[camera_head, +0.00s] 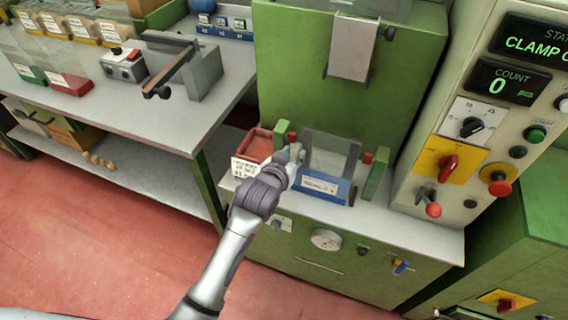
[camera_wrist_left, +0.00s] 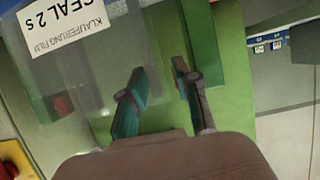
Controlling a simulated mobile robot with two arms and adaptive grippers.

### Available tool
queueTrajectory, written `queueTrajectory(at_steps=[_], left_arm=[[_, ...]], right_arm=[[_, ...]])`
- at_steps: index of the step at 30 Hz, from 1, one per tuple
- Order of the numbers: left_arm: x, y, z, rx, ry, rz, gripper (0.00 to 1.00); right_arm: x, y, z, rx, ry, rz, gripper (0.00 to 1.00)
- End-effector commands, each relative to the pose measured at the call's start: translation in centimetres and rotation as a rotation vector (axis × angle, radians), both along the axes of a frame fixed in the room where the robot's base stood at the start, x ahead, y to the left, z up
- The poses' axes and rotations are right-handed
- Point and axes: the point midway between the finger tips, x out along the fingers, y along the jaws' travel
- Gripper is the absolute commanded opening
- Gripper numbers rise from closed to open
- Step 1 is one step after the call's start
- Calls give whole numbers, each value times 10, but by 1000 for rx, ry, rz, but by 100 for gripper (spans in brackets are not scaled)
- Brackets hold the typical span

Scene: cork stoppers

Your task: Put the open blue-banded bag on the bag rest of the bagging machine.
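The blue-banded bag (camera_head: 331,152) stands upright on the bagging machine's worktop (camera_head: 410,232). Its upper part is clear grey, and its blue band (camera_head: 325,190) with a white label is at the bottom. It stands between two green posts (camera_head: 377,174) of the machine; its exact contact with the rest beneath cannot be told. My left gripper (camera_head: 296,154) is at the bag's left edge. In the left wrist view its two fingers (camera_wrist_left: 162,95) are apart, with a gap and no object visible between them. A clear sheet with a white label (camera_wrist_left: 65,22) shows beside them. My right gripper is not in view.
A red tray (camera_head: 256,145) with a white card stands left of the gripper. The control console (camera_head: 470,130) with knobs and levers rises at the right. A grey side table (camera_head: 150,110) at the left holds a clamp-like device and more bags.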

Motion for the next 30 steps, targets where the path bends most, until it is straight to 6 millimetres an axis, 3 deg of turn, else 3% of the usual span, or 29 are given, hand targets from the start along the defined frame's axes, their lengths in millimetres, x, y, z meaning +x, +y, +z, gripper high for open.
queueTrajectory(at_steps=[6, 12, 23, 26, 29, 30], left_arm=[[-44, 15, 19, 1, 1, 0, 31], [-69, 23, 30, 1, 1, 0, 31], [-77, 26, 33, 2, 1, -1, 31], [-77, 28, 16, 14, 27, 0, 31], [-79, 34, -37, 46, 104, 3, 31], [-83, 38, -68, 65, 149, 5, 31]], right_arm=[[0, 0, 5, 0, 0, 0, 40], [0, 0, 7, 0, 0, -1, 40], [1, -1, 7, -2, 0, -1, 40], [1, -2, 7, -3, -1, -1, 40], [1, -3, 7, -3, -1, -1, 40], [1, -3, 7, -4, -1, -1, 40]])
